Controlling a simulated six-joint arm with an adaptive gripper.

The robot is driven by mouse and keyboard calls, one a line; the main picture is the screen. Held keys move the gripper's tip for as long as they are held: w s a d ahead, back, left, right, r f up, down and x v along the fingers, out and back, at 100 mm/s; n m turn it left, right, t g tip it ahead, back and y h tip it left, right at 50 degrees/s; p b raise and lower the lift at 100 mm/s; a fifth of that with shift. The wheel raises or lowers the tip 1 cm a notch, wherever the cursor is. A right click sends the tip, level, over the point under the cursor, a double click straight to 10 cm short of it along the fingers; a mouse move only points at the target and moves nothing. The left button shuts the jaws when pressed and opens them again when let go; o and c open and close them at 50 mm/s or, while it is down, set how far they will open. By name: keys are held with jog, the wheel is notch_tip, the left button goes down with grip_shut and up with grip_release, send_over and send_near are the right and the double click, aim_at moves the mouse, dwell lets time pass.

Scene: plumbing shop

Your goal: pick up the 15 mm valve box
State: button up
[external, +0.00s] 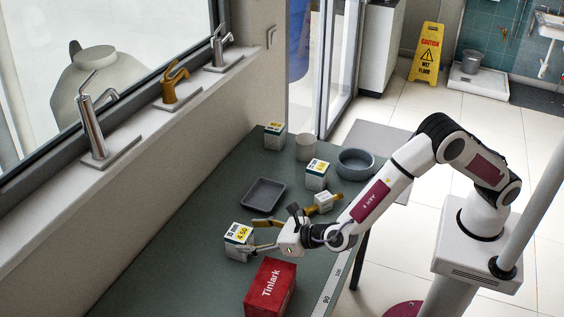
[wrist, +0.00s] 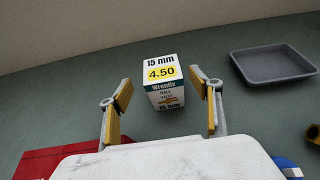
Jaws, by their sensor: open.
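The 15 mm valve box (wrist: 165,84) is a small white and green carton with a yellow 4.50 label, and it stands upright on the table. It also shows in the external view (external: 238,239), at the table's left side. My gripper (wrist: 162,92) is open, with one yellow-padded finger to each side of the box in the wrist view. In the external view my gripper (external: 252,240) reaches in from the right, its fingertips at the box. I cannot tell whether either finger touches it.
A red Tinlark box (external: 271,287) stands close by at the front. A grey tray (external: 263,195) lies behind. Two similar cartons (external: 317,174) (external: 274,135), a beige cup (external: 305,147), a round bowl (external: 356,163) and a brass valve (external: 323,203) stand farther back. The table's left part is clear.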

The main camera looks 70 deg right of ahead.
aim_at(247, 235)
jog(key=shift+d+x, duration=0.1)
jog(key=shift+x, duration=0.75)
jog(key=shift+d+x, duration=0.15)
jog(key=shift+x, duration=1.6)
jog(key=shift+a+f, duration=0.1)
jog(key=c, duration=1.4)
